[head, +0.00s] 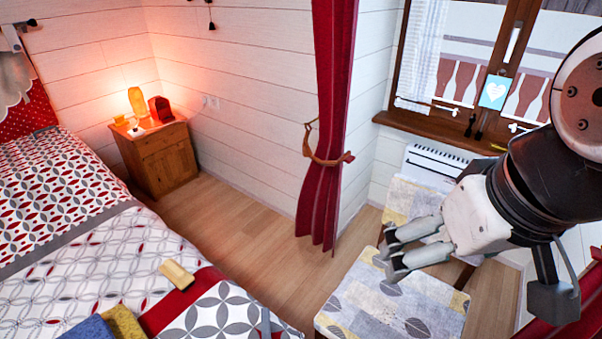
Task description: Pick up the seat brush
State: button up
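A small tan, block-like object (177,274) lies on the patterned bed cover near the red stripe. It may be the seat brush, but no bristles show and I cannot tell for sure. My gripper (387,262) is at the right, in front of the chair by the window. Its two fingers point left and stand apart, with nothing seen between them. It is well to the right of the tan object and not touching it. The gripper and arm hide part of the chair.
The bed (75,245) fills the left, with a blue cloth (88,330) and yellow cloth (124,321) at its near edge. A nightstand (163,160) and red curtain (325,120) stand behind. The wooden floor (245,225) between bed and chair (390,305) is clear.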

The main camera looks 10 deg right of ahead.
aim_at(174, 272)
jog(key=j+u, duration=0.15)
jog(key=u, duration=0.35)
jog(key=j+u, duration=0.15)
jog(key=u, duration=0.3)
